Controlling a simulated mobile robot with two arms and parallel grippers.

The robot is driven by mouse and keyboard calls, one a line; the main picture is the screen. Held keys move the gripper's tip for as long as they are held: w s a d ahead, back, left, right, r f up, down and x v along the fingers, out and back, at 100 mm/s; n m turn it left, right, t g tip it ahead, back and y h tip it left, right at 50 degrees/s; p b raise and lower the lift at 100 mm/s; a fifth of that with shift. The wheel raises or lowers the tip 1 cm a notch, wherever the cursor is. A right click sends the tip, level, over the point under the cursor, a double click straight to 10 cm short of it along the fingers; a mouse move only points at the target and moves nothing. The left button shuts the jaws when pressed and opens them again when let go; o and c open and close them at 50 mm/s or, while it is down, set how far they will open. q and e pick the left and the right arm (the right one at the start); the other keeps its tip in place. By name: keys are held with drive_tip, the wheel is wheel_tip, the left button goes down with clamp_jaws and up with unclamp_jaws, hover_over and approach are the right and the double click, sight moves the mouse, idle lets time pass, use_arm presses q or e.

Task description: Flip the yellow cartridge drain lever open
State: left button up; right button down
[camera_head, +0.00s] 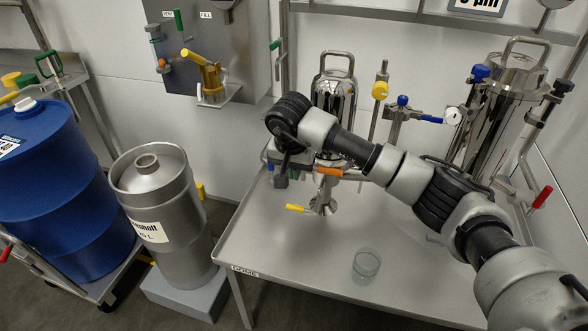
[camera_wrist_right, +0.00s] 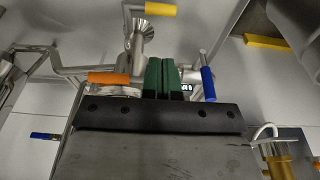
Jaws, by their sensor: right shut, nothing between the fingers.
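The yellow drain lever (camera_head: 296,208) sticks out to the left from a steel drain fitting (camera_head: 325,196) below the polished cartridge housing (camera_head: 336,92). In the right wrist view the yellow lever (camera_wrist_right: 160,9) lies at the top edge, beyond my fingertips. My right gripper (camera_head: 292,174) is beside the housing's lower part, above the yellow lever and apart from it. Its green fingers (camera_wrist_right: 163,76) are shut together with nothing between them. My right arm hides part of the housing's base. My left gripper is not in view.
An orange lever (camera_head: 330,171) is close to the gripper; a blue-handled lever (camera_wrist_right: 208,84) flanks the fingers in the wrist view. A clear cup (camera_head: 366,263) stands on the steel table (camera_head: 290,275). A steel keg (camera_head: 160,215) and blue drum (camera_head: 60,190) stand left.

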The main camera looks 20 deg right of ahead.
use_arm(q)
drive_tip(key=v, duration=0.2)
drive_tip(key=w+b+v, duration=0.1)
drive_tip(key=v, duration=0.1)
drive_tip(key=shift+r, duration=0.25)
use_arm(e)
drive_tip(key=x, duration=0.3)
drive_tip(key=s+x, duration=0.1)
drive_tip(key=x, duration=0.2)
drive_tip(key=a+x, duration=0.1)
drive_tip(key=x, duration=0.3)
drive_tip(key=shift+s+f, duration=0.1)
drive_tip(key=shift+s, duration=0.1)
drive_tip(key=shift+d, duration=0.1)
